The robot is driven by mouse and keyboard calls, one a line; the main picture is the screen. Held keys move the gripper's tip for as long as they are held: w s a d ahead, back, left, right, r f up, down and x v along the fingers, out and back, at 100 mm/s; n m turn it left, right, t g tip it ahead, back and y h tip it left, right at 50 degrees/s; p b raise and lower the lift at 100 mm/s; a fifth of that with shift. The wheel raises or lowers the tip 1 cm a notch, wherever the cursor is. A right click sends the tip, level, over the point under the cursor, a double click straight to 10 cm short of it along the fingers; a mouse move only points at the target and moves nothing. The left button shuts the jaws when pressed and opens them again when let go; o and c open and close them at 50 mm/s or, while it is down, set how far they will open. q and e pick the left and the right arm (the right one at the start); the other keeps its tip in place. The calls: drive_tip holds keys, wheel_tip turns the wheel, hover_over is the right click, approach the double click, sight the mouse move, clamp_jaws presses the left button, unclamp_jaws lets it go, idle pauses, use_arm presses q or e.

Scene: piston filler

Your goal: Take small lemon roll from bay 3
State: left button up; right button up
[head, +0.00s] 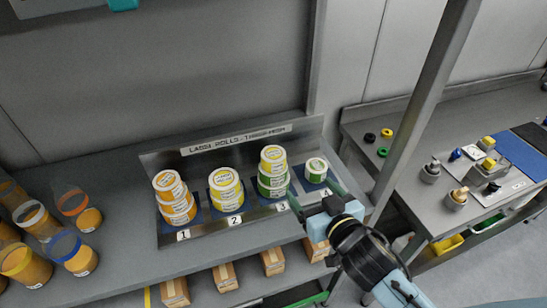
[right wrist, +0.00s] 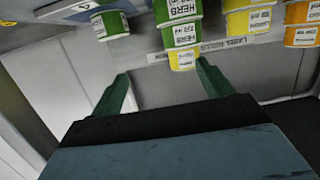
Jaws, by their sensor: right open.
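Bay 3 of the sloped label-roll rack (head: 150,160) holds a stack, with a small yellow-banded roll (head: 272,154) on top of green-banded rolls (head: 272,184). My right gripper (head: 309,191) is open and empty, at the front right of this stack, near bay 4. In the right wrist view the picture is upside down. The yellow roll (right wrist: 183,60) shows there between and beyond my two green fingers, at the end of the green HERB rolls (right wrist: 182,34). No contact shows. My left gripper is not in view.
Bay 4 holds one green-banded roll (head: 316,170), close to my right gripper. Bay 2 holds a yellow stack (head: 227,187), bay 1 an orange-yellow stack (head: 174,197). Orange-filled jars (head: 83,254) stand at left. Cartons (head: 224,277) sit below. A grey post (head: 425,100) rises at right.

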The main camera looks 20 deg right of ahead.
sight(270, 152)
drive_tip(key=w+a+y, duration=0.1)
drive_tip(key=w, duration=0.1)
drive_tip(key=w+a+r+n+t+y, duration=0.1)
drive_tip(key=w+a, duration=0.1)
drive_tip(key=w, duration=0.1)
drive_tip(key=w+a+r+y+p, duration=0.1)
drive_tip(key=w, duration=0.2)
drive_tip(key=shift+w+a+n+t, duration=0.15)
drive_tip(key=shift+w+n+t, duration=0.05)
drive_tip(key=shift+n+t, duration=0.1)
drive_tip(key=shift+f+p+x, duration=0.15)
drive_tip(key=shift+p+x, duration=0.1)
drive_tip(key=shift+x, duration=1.25)
drive_tip(key=shift+f+p+x, duration=0.1)
drive_tip(key=shift+p+x, duration=0.1)
drive_tip(key=shift+x, duration=1.35)
drive_tip(key=c, duration=1.1)
